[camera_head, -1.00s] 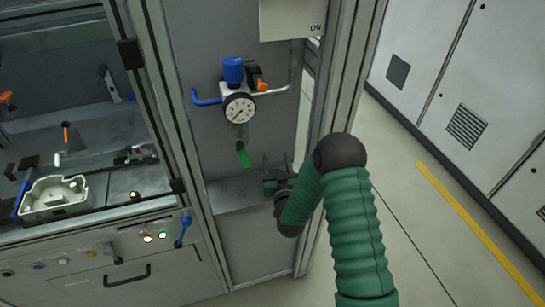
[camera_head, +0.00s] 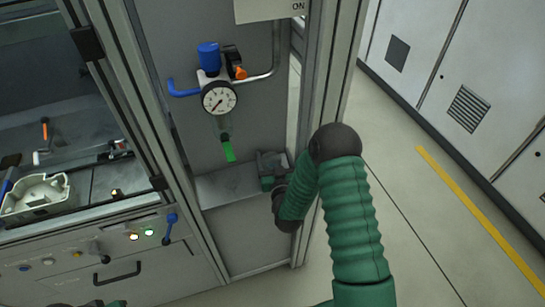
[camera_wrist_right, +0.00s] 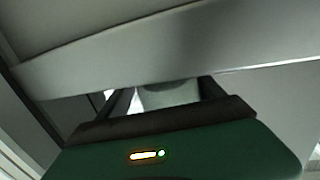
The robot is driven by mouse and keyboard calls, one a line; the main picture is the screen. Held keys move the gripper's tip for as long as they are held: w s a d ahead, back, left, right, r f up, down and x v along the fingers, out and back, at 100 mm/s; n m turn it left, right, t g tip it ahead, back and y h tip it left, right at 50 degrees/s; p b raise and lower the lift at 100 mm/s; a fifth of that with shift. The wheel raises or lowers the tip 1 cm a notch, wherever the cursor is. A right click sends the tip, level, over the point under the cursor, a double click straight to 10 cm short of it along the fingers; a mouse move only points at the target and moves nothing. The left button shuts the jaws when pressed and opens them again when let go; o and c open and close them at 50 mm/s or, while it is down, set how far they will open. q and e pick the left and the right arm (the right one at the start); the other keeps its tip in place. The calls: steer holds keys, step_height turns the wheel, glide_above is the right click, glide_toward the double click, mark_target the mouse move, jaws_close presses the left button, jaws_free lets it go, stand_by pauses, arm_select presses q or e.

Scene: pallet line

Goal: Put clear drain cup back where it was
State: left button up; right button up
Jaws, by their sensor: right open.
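A faint clear cup-like body (camera_head: 222,125) hangs under the round pressure gauge (camera_head: 219,97) on the cabinet panel, with a bright green piece (camera_head: 228,150) at its lower end. My right gripper (camera_head: 266,168) is open, below and right of the green piece and apart from it, just above the grey ledge. In the right wrist view, a pale rounded shape (camera_wrist_right: 168,95) shows beyond the gap between my dark fingers; I cannot tell what it is. A sliver of green at the bottom edge of the head view may be my left arm; its fingers are not visible.
The regulator has a blue knob (camera_head: 209,55), a blue elbow (camera_head: 183,89) and a metal pipe. A grey ledge (camera_head: 226,187) lies below. The cabinet post (camera_head: 322,85) stands close to my right arm. A pale tray (camera_head: 36,193) sits at the left. Open floor lies right.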

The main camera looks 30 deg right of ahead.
steer(key=shift+a+r, duration=0.1)
steer(key=shift+r, duration=0.1)
steer(key=v, duration=0.2)
steer(key=a+v, duration=0.1)
steer(key=v, duration=0.2)
steer(key=shift+w+r, duration=0.15)
steer(key=shift+w, duration=0.05)
arm_select(q)
steer(key=shift+a+f, duration=0.1)
steer(key=shift+a, duration=0.2)
arm_select(e)
steer(key=v, duration=0.7)
steer(key=shift+s+d, duration=0.2)
arm_select(q)
steer(key=shift+a, duration=0.15)
arm_select(e)
steer(key=shift+a, duration=0.15)
